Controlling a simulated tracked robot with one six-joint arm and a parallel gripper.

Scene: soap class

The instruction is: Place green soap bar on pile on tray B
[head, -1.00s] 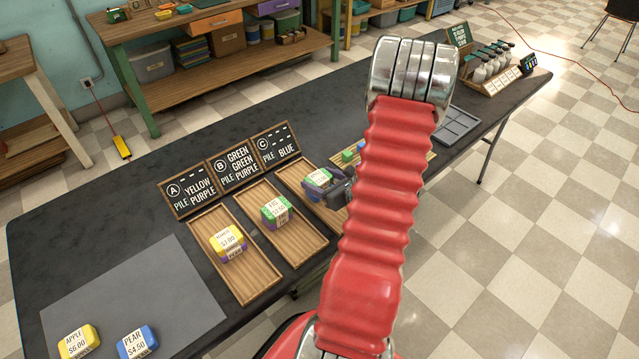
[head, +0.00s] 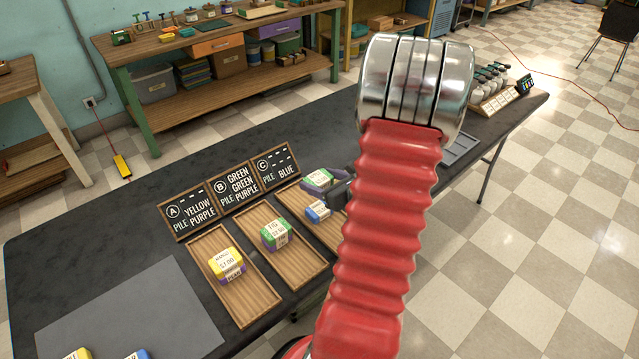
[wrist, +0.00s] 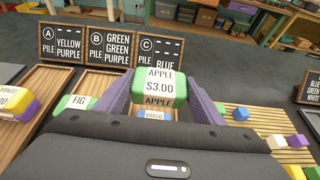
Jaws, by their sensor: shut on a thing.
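My gripper (wrist: 153,100) is shut on a green soap bar (wrist: 154,85) with a white label reading APPLE $3.00. In the head view the held green bar (head: 318,178) is above the right-hand tray C, partly hidden by my arm. Tray B (head: 290,272), the middle wooden tray, carries a pile with a green bar (head: 274,231) on top and purple showing below. That pile's green bar labelled FIG (wrist: 80,102) shows left of my gripper in the wrist view. The sign for B (head: 233,177) reads green, green, purple.
Tray A (head: 246,302) holds a yellow bar (head: 226,260) on purple. Tray C (head: 296,197) holds a blue bar (head: 318,211) below my gripper. A slatted rack with coloured pieces (wrist: 241,114) is at the right. A grey mat (head: 130,310) lies front left.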

